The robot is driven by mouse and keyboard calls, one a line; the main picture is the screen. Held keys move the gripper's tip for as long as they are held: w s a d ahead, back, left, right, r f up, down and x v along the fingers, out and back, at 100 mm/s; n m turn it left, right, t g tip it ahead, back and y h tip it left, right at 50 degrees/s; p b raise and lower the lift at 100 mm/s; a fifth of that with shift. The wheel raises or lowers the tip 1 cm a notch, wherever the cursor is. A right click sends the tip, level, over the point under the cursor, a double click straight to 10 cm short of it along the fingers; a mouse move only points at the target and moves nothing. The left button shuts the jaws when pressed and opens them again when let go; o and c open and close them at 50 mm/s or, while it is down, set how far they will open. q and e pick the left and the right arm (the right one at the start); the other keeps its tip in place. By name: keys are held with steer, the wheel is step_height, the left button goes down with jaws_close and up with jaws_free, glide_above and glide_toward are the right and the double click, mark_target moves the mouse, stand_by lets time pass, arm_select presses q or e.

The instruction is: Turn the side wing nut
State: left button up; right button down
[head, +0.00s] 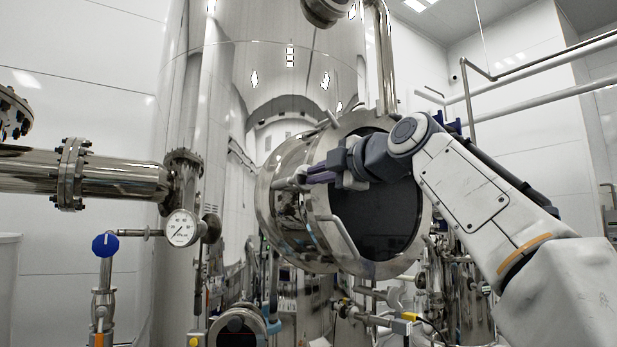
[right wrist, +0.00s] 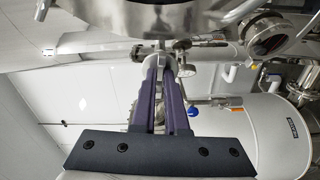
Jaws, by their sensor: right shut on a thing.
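The side wing nut (head: 290,183) is a shiny metal piece on the left side of the round manway on the steel tank. My right gripper (head: 308,178) reaches across the front of the manway from the right, and its dark purple fingers are shut on the wing nut. In the right wrist view the two fingers (right wrist: 160,64) are close together, with the metal of the wing nut (right wrist: 160,52) at their tips. The fingers hide part of the nut, so its exact angle is hard to tell. My left gripper is not in view.
The manway (head: 375,235) has a thick steel rim, a dark round face and a bent handle (head: 345,235) below my gripper. A pressure gauge (head: 182,228), a flanged pipe (head: 110,172) and a blue-knobbed valve (head: 105,244) stand at the left. Pipes and fittings crowd the area below.

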steer(key=shift+n, duration=0.9)
steer(key=shift+n, duration=0.8)
steer(key=c, duration=0.9)
jaws_free()
steer(key=shift+o, duration=0.2)
